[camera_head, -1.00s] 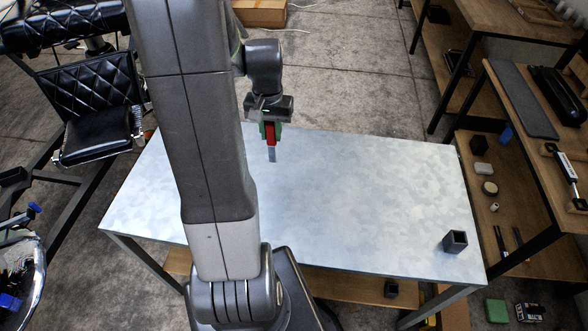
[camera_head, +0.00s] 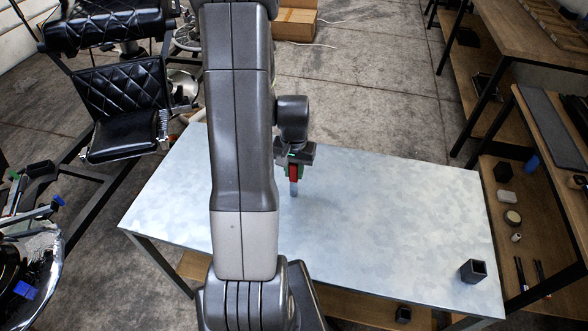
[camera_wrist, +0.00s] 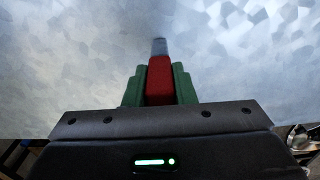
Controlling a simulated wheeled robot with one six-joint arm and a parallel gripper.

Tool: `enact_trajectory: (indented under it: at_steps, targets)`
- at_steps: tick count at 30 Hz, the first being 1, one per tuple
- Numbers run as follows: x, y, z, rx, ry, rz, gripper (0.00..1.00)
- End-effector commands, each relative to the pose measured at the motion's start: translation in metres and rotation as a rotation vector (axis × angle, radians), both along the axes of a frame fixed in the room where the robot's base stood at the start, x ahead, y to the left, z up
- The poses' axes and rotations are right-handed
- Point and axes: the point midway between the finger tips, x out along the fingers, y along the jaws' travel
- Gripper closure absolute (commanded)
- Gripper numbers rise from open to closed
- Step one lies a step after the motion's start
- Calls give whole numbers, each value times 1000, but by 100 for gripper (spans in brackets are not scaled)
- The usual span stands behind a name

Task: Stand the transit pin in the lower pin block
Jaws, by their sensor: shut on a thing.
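My gripper (camera_head: 294,172) is shut on the transit pin (camera_head: 294,188), which has a red grip part and a grey metal end pointing down. The pin hangs roughly upright over the middle of the grey table. In the wrist view the pin's red part (camera_wrist: 160,80) sits between two green finger pads, and its grey tip reaches out past them. A small dark square block with an open top (camera_head: 473,271), which looks like the lower pin block, stands at the table's front right corner. My gripper is well to the left of it and farther back.
The pale metal table (camera_head: 390,215) is bare between my gripper and the block. A wooden shelf bench (camera_head: 535,215) with small items stands to the right. A black barber chair (camera_head: 125,130) stands at the left. A cardboard box (camera_head: 296,20) is on the floor behind.

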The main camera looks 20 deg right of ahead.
Motion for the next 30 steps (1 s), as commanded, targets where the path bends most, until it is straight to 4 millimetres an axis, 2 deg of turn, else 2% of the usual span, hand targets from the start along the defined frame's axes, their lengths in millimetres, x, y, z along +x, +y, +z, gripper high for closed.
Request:
enact_trajectory:
  at_steps: [7,8,11,23,26,30]
  targets:
    - [0,0,-3,0,0,0,100]
    - [0,0,-3,0,0,0,75]
    - [0,0,-2,0,0,0,55]
    - [0,0,3,-1,-1,0,55]
    - [1,0,13,-1,-3,0,55]
    - [1,0,38,-2,-6,0,55]
